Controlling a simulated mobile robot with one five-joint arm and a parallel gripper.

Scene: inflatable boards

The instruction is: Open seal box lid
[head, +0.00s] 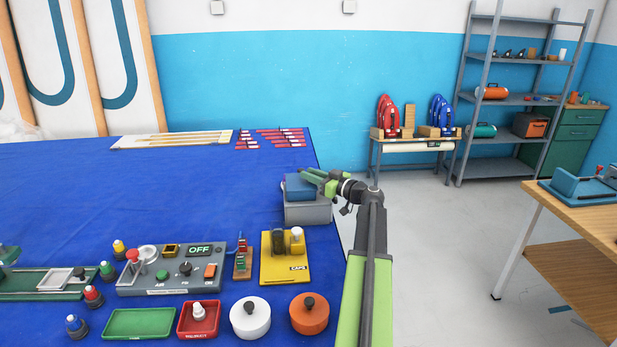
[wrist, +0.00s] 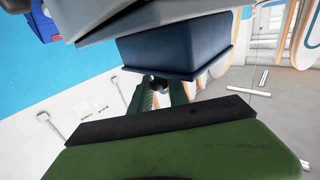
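The seal box is a grey box (head: 308,212) near the right edge of the blue table, with a blue lid (head: 299,188) on top. In the wrist view, which looks upside down, the grey box (wrist: 150,20) is at the top and the blue lid (wrist: 175,50) below it. My gripper (head: 309,178) is over the lid in the head view. In the wrist view my gripper's two dark green fingers (wrist: 161,92) are apart, with a small dark round knob (wrist: 158,83) between them. I cannot tell whether they touch it.
A yellow caps plate (head: 286,270) and a grey control panel (head: 170,280) stand in front on the blue table (head: 60,200). White (head: 250,317) and orange (head: 309,313) round pots are nearer. A wooden table (head: 590,225) is at the right, beyond open floor.

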